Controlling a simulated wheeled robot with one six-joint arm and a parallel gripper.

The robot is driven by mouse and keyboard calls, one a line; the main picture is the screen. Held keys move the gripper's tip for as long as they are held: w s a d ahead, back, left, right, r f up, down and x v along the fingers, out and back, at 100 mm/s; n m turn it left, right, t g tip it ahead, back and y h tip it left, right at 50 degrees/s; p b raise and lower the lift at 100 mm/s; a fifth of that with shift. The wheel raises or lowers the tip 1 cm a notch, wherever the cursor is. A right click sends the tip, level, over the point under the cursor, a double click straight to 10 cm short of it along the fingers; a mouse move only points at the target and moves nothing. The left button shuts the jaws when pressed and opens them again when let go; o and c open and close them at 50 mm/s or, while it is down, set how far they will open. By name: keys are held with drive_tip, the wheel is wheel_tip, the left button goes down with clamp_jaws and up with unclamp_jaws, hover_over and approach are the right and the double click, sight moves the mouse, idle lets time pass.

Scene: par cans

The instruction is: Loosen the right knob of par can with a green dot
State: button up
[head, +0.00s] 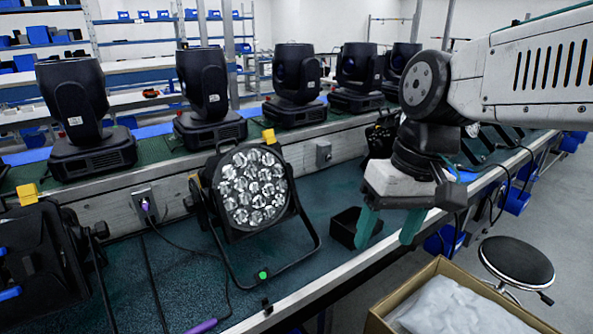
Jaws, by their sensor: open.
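A green dot (262,274) sits on the front bar of that yoke. A dark knob (190,203) shows at the left side of the can. I cannot make out a knob on its right side. My gripper (390,227), with two teal fingers, is open and empty. It points down, to the right of the par can and apart from it, by the bench's front edge.
A small black open box (352,229) stands beside my gripper's left finger. Another par can (40,262) is at the far left. Moving-head lights (294,85) line the raised back shelf. A cardboard box (440,268) and a stool (515,262) are in front of the bench.

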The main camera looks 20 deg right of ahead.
drive_tip(key=w+a+r+y, duration=0.1)
drive_tip(key=w+a+y, duration=0.1)
drive_tip(key=w, duration=0.5)
drive_tip(key=w+a+r+y, duration=0.1)
drive_tip(key=w+y, duration=0.1)
drive_tip(key=w, duration=0.5)
drive_tip(key=m+t+y, duration=0.2)
drive_tip(key=m+y, duration=0.2)
drive_tip(key=y, duration=0.3)
hover_over(293, 170)
drive_tip(key=s+a, duration=0.1)
drive_tip(key=s, duration=1.2)
wheel_tip(293, 170, down, 9)
drive_tip(key=w+d+f+m+t, duration=0.1)
drive_tip(key=w+d+f, duration=0.1)
drive_tip(key=w+f, duration=0.1)
drive_tip(key=w+d+f+t+y, duration=0.1)
drive_tip(key=w+d+f+t, duration=0.1)
drive_tip(key=w+f, duration=0.2)
drive_tip(key=w+d+f+m+t, duration=0.1)
drive_tip(key=w+f, duration=0.3)
drive_tip(key=shift+w+d+m+t+y, duration=0.15)
drive_tip(key=shift+d+m+t+y, duration=0.15)
drive_tip(key=shift+d+y, duration=0.1)
drive_tip(key=x, duration=0.7)
drive_tip(key=shift+w+a+f, duration=0.15)
drive_tip(key=shift+a, duration=0.05)
